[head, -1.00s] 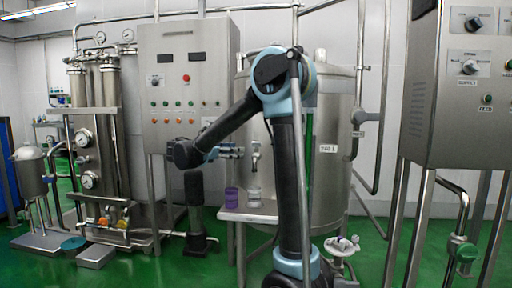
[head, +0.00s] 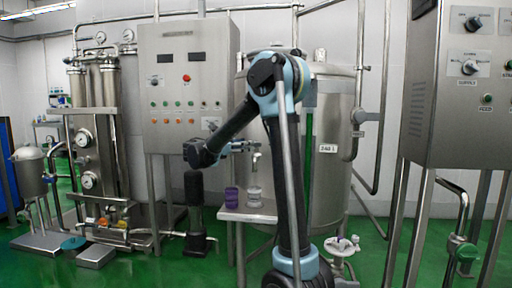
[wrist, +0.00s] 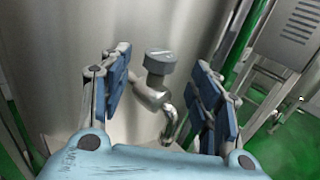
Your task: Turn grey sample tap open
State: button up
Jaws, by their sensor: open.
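The grey sample tap (wrist: 160,62) shows in the wrist view, with a grey-blue knob on top of a steel body and a bent spout (wrist: 170,122). It sits on the steel tank (head: 330,110). My gripper (wrist: 163,85) is open, with one blue-padded finger to the left of the tap and one to the right. I see no contact between either finger and the knob. In the head view my gripper (head: 245,147) is at the tap's height, beside the tank wall; the tap's spout (head: 255,162) shows just past its tip.
A small steel shelf (head: 232,216) below the tap holds a purple cup (head: 231,196) and a clear cup (head: 254,197). A control cabinet (head: 187,85) stands behind my arm to the left. Another cabinet (head: 455,125) stands at the right. Green floor is free in front.

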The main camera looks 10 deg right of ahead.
aim_at(256, 143)
jog(key=shift+x, duration=3.6)
jog(key=c, duration=1.1)
